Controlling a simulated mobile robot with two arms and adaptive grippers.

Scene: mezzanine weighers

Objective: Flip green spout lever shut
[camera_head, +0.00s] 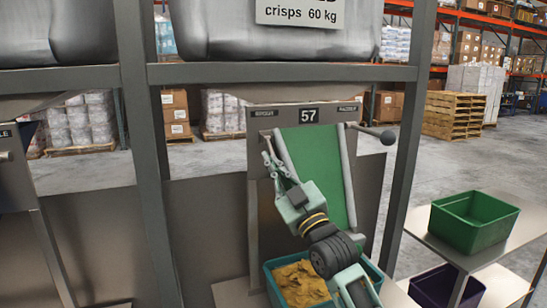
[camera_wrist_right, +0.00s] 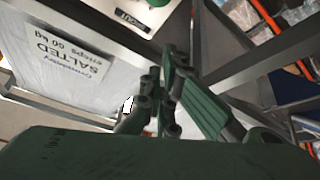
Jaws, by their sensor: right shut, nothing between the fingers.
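The green spout (camera_head: 318,165) slopes down below a grey panel with a "57" display (camera_head: 307,115). A lever (camera_head: 370,131) with a dark ball knob sticks out to the right from the top right of the spout. My right gripper (camera_head: 268,150) is at the spout's upper left edge, shut and empty, on the side away from the knob. Whether it touches the spout's edge is hard to tell. In the right wrist view its fingers (camera_wrist_right: 168,88) are close together with nothing between them. My left gripper is not in view.
A teal bin of yellow crisps (camera_head: 272,264) stands below the spout. A grey post (camera_head: 408,150) rises right of the lever. A green bin (camera_head: 470,232) and a purple bin (camera_head: 445,288) sit on shelves at right. A crisps sack (camera_head: 280,40) hangs above.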

